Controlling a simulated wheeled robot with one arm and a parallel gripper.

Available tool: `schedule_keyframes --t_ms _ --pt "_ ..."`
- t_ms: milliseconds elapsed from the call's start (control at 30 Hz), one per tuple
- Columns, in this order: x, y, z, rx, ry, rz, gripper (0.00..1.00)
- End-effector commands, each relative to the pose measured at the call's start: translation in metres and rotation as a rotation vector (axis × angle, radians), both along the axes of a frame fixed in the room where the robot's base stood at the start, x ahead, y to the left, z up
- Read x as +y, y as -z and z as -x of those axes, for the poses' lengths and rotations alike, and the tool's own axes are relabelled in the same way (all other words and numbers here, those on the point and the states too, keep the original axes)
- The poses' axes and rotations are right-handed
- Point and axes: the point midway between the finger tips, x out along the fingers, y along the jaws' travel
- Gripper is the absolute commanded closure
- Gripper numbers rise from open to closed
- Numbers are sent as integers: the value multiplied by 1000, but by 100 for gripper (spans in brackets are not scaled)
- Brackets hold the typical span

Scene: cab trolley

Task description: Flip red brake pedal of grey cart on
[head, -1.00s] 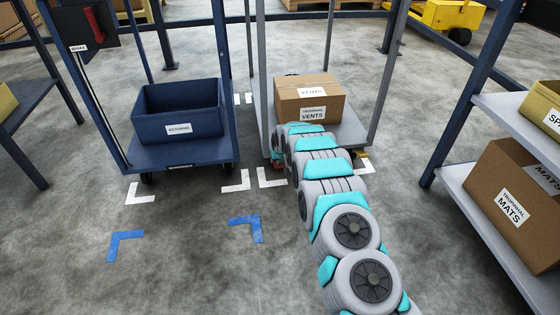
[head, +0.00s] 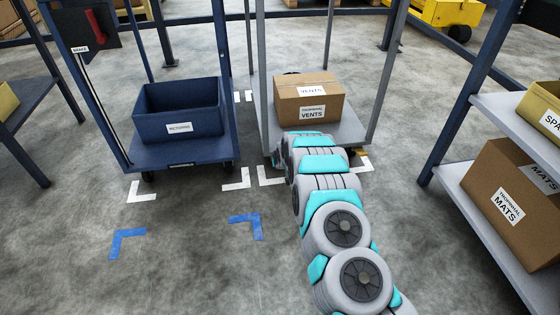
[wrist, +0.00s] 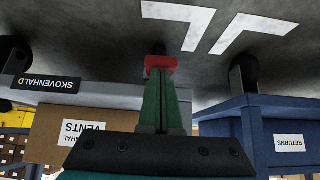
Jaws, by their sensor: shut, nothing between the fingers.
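The grey cart (head: 352,133) stands in the middle of the head view, with a box on its deck. The red brake pedal (wrist: 161,62) shows in the wrist view at the cart's lower corner, in front of a dark caster. My gripper (wrist: 160,82) is shut and empty, with its green fingertips at the pedal, overlapping its lower edge in the picture. I cannot tell whether they touch it. In the head view my arm hides the gripper and pedal. The deck edge (wrist: 110,97) with a dark label shows left of my fingers in the wrist view.
A blue cart (head: 180,155) with a blue bin (head: 178,108) stands close to the left. A shelf rack (head: 490,195) with boxes stands at the right. White and blue corner marks (head: 246,226) lie on the floor. The front floor is clear.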

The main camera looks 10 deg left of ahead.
Motion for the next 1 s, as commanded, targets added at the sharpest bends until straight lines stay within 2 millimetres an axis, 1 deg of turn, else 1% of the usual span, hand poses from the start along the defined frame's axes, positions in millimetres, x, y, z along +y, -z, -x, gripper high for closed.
schedule_keyframes --t_ms 100,433,833,1000 --pt "0 3 4 -42 -1 -13 100" --pt "-2 11 7 -182 0 -51 100" --pt "-3 21 9 -181 0 -51 100" --pt "-4 30 11 -246 1 -68 100"
